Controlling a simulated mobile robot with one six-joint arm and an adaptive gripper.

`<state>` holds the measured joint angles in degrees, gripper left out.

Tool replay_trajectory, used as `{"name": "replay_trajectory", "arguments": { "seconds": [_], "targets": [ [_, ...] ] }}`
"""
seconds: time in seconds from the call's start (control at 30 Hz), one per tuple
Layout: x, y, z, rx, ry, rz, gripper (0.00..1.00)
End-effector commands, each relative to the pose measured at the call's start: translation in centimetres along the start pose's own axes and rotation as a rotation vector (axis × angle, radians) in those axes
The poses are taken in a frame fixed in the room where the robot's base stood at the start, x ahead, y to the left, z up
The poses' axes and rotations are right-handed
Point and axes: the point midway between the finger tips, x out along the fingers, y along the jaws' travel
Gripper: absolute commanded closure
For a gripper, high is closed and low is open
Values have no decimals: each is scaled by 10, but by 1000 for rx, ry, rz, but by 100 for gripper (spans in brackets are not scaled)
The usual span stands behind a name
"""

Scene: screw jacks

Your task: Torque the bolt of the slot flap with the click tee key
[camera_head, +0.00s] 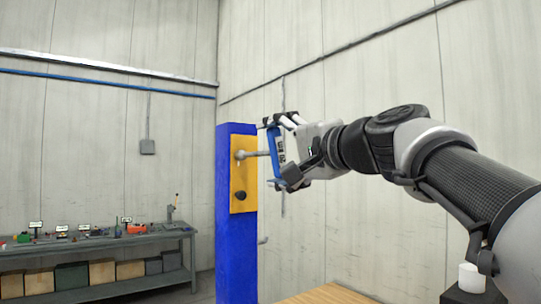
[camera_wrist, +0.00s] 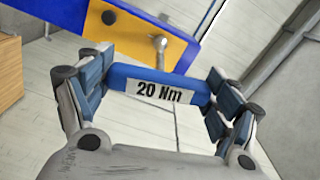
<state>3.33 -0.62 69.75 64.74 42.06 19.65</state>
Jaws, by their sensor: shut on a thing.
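The click tee key has a blue handle (camera_head: 274,146) held crosswise in my gripper (camera_head: 278,154). In the wrist view the handle (camera_wrist: 122,77) lies between both fingers, its label reading 20 Nm. A grey shaft runs from the handle to a rounded grey head (camera_head: 240,155) at the upper part of the yellow panel (camera_head: 243,178). That head also shows in the wrist view (camera_wrist: 159,42), over the yellow panel (camera_wrist: 136,33). The bolt is not distinct there, and I cannot tell whether the key is seated on it. I cannot make out the slot flap separately.
The panel is on a blue post (camera_head: 231,265), with a dark knob (camera_head: 239,196) below the key. A workbench (camera_head: 100,243) with small tools stands back left, boxes beneath it. A wooden surface (camera_head: 325,295) is at the bottom. A wall stands behind my arm.

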Motion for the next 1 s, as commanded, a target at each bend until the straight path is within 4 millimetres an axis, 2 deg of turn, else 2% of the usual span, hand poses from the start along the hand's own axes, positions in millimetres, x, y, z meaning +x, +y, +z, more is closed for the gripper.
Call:
{"name": "replay_trajectory", "arguments": {
  "seconds": [0.27,0.6,0.87,1.0],
  "targets": [
    [-3,-3,0,0,2,-3,60],
    [-16,-2,0,1,1,-2,60],
    [-16,-3,0,1,1,-3,60],
    [-28,-2,-1,-1,5,-5,60]
  ]
}}
